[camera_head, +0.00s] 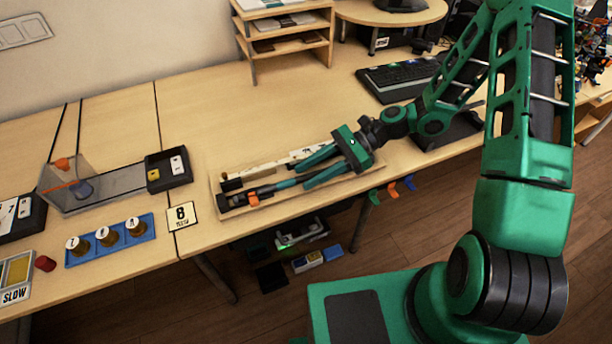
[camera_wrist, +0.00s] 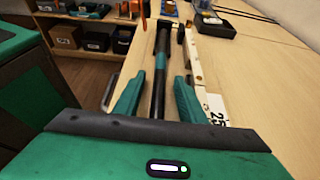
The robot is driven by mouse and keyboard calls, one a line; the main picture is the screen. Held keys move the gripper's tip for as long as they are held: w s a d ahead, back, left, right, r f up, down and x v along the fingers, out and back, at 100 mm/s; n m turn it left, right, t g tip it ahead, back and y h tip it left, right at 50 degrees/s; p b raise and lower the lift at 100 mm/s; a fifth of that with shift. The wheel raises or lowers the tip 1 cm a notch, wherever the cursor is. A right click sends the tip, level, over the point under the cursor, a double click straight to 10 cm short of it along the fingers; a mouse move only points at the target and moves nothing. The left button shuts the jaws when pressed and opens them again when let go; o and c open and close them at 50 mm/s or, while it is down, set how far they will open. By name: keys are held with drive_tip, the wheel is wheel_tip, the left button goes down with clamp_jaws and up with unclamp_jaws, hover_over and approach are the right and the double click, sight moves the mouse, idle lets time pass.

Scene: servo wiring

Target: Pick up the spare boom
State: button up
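A dark rod with a teal band, which looks like the spare boom (camera_head: 266,190), lies in a shallow wooden tray (camera_head: 213,198) near the table's front edge. In the wrist view the boom (camera_wrist: 161,48) runs lengthwise away from me, between my fingers. My gripper (camera_head: 304,175) reaches in from the right, low over the tray. In the wrist view my gripper (camera_wrist: 159,84) is open, one finger on each side of the boom, with visible gaps. The boom's near end is hidden behind my gripper body.
A pale strip (camera_wrist: 193,55) marked "25" lies close along the boom's right side in the wrist view. An orange piece (camera_head: 253,199) is at the boom's far end. The table behind the tray is clear.

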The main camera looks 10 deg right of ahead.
drive_tip(key=shift+c, duration=0.6)
clamp_jaws()
